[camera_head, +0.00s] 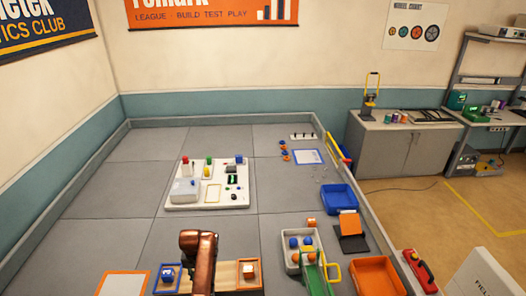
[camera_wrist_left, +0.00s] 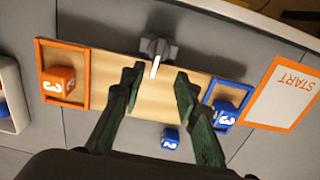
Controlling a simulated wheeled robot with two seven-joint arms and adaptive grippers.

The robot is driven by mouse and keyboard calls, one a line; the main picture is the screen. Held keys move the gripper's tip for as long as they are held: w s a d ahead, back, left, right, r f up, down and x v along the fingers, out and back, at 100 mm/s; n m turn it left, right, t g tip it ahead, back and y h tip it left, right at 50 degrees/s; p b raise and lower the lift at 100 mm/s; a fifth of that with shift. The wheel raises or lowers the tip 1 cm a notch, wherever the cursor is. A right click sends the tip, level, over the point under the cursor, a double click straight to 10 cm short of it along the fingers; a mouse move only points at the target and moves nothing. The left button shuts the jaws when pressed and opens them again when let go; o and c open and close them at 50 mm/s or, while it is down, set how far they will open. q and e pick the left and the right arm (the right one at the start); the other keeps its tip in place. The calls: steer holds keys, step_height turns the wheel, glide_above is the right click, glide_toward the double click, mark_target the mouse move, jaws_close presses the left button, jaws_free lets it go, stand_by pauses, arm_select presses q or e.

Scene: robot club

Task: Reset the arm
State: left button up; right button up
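A wooden board (camera_wrist_left: 158,95) lies on the grey floor, with a grey knob with a white pointer (camera_wrist_left: 155,48) at its edge. An orange-rimmed tray (camera_wrist_left: 43,47) holds an orange cube marked 3 (camera_wrist_left: 58,82). A blue-rimmed tray (camera_wrist_left: 236,90) holds a blue cube (camera_wrist_left: 224,113). Another blue cube, marked 2 (camera_wrist_left: 171,138), lies off the board. My left gripper (camera_wrist_left: 158,76) is open and empty over the board, its fingertips just short of the knob in the picture. In the head view my copper-coloured arm covers the board's middle and hides the knob. My right gripper is not in view.
A START sheet (camera_head: 122,284) lies left of the board. A white crate (camera_head: 291,267) with blue and orange balls stands to its right, near an orange bin (camera_head: 378,277). A white panel (camera_head: 233,202) with small parts lies behind. Floor at the left is clear.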

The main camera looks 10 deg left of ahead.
arm_select(q)
steer(key=s+a+f+t+y, duration=0.1)
steer(key=s+a+f, duration=0.15)
steer(key=s, duration=0.55)
steer(key=s+a+f+t+y, duration=0.15)
steer(key=s+a, duration=0.25)
steer(key=s, duration=0.4)
steer(key=s+d+r+m+t+h, duration=0.1)
steer(key=s+d+r, duration=0.35)
steer(key=s, duration=0.55)
steer(key=s+d+r+m+h, duration=0.1)
steer(key=s+d+r+m, duration=0.3)
steer(key=s, duration=0.7)
step_height(320, 180, down, 34)
steer(key=s+d+n+g+b, duration=0.1)
steer(key=d+n+b, duration=0.1)
steer(key=b, duration=0.2)
steer(key=s+f+m+g+b, duration=0.1)
steer(key=s+f+b, duration=0.3)
steer(key=s+f, duration=1.6)
step_height(320, 180, down, 3)
steer(key=shift+d+r, duration=0.15)
steer(key=shift+r, duration=0.05)
